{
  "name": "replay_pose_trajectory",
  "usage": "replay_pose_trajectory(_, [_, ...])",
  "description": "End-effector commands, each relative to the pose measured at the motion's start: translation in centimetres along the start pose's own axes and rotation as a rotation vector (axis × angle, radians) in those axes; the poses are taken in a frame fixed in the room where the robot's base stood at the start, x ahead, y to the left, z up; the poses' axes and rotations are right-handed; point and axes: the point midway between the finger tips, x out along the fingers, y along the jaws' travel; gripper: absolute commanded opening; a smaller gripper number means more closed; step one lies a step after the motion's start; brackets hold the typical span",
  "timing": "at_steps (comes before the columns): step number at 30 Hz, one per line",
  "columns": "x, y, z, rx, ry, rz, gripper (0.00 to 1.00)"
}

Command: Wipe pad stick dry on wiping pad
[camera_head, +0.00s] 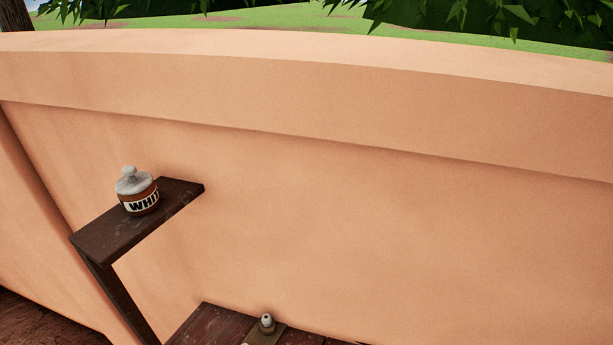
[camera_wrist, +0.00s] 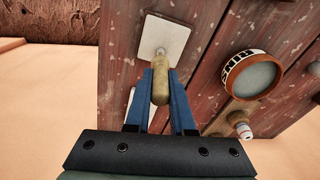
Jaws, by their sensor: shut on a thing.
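In the wrist view, my gripper (camera_wrist: 160,72) has its two blue fingers closed on a tan, rounded stick, which I take to be the pad stick (camera_wrist: 160,88). The stick's far end points toward a pale square pad (camera_wrist: 175,37), likely the wiping pad, lying on the red-brown wooden table (camera_wrist: 210,17). In this view the stick's far end overlaps the pad's near edge; I cannot tell whether it touches. My gripper, the stick and the pad do not show in the head view.
A round rinse-labelled bowl (camera_wrist: 232,72) stands right of the pad. A small white-tipped object (camera_wrist: 243,130) sits nearer, on a wooden holder. In the head view, a lidded jar marked "WHI" (camera_head: 139,203) stands on a dark shelf (camera_head: 110,237) against the clay wall (camera_head: 350,210).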

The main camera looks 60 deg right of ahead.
Motion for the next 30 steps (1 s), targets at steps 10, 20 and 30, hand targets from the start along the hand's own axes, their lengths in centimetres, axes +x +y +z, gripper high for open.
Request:
replay_pose_trajectory(10, [-2.4,0.0,-0.1,0.0,-0.001,0.0,0.0])
replay_pose_trajectory(20, [-4.7,0.0,-0.3,0.0,-0.001,0.0,0.0])
replay_pose_trajectory(30, [-6.9,0.0,-0.4,0.0,-0.001,-0.001,0.0])
